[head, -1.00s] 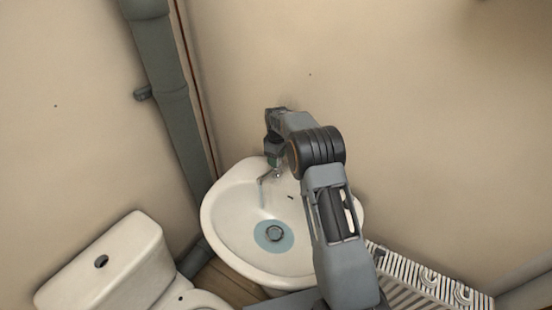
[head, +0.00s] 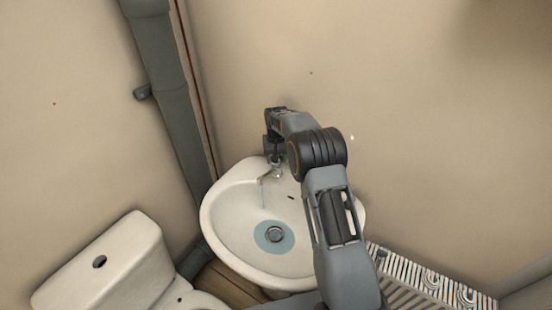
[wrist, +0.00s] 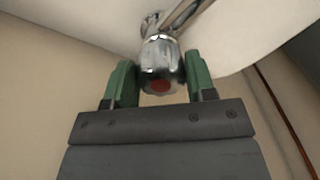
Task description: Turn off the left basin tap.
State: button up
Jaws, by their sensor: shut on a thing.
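The left basin tap (head: 278,172) stands at the back of the white basin (head: 212,217). A thin bluish stream (head: 262,195) runs from its spout into the bowl. In the wrist view, the chrome tap handle (wrist: 160,62) with a red mark on its end sits between the green fingers of my gripper (wrist: 161,83). The fingers are shut on the handle from both sides. In the head view my gripper (head: 276,157) is over the tap from above, partly hidden by my own arm.
A white toilet cistern (head: 105,265) stands at the lower left. A grey pipe (head: 165,80) runs up the wall left of the basin. A striped, ribbed item (head: 425,290) is at the lower right. The wall (head: 430,130) on the right is bare.

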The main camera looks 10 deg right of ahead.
jog(key=m, duration=0.5)
jog(key=shift+a+m, duration=0.1)
jog(key=shift+m, duration=0.2)
jog(key=shift+w+m, duration=0.1)
jog(key=shift+m, duration=2.1)
jog(key=o, duration=0.9)
jog(key=shift+r, duration=0.1)
notch_tip(320, 180, up, 14)
jog(key=shift+f, duration=0.15)
